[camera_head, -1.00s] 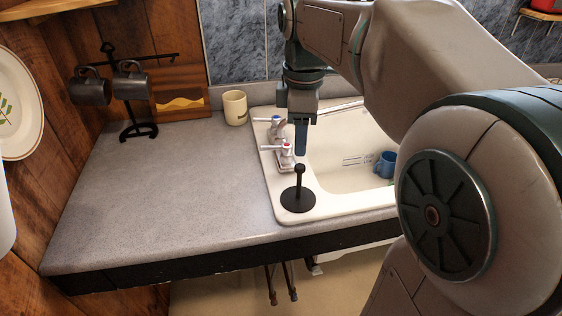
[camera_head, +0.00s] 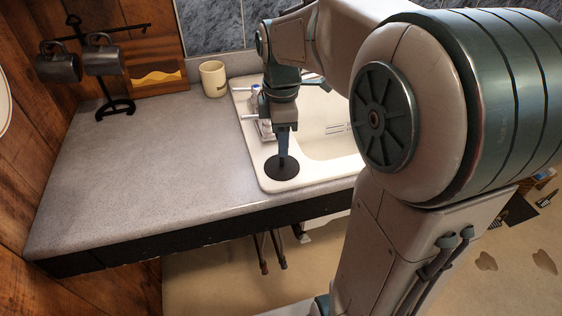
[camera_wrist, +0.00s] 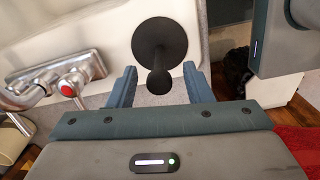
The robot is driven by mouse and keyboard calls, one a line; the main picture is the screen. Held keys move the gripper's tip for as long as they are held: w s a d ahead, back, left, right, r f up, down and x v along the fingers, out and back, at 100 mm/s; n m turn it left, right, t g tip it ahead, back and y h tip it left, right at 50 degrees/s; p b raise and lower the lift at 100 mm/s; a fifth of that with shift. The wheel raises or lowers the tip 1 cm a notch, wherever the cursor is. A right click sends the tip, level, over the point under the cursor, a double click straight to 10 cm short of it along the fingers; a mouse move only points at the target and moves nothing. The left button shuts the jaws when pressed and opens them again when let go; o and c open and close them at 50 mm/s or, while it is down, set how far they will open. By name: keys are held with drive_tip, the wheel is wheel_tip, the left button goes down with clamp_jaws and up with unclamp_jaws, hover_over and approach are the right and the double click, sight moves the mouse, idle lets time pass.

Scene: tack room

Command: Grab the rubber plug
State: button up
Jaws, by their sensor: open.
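The rubber plug (camera_head: 283,169) is black, with a wide round base and an upright stem. It sits on the front left corner of the white sink's rim. My gripper (camera_head: 284,150) is just above it in the head view, pointing down and hiding much of the stem. In the wrist view, the plug (camera_wrist: 160,42) shows with its knobbed stem pointing toward my gripper (camera_wrist: 158,84). The two blue fingers are apart, one on each side of the stem's knob, with a gap on both sides. I cannot tell how far down the fingers reach.
The taps (camera_wrist: 55,80), one with a red mark, stand close to my gripper on the sink (camera_head: 335,172). A cream mug (camera_head: 214,79) stands behind on the counter (camera_head: 150,170). A mug rack (camera_head: 115,106) with dark mugs is at the back left. The counter's middle is clear.

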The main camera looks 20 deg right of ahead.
sight(277, 168)
drive_tip(key=shift+f, duration=1.3)
clamp_jaws()
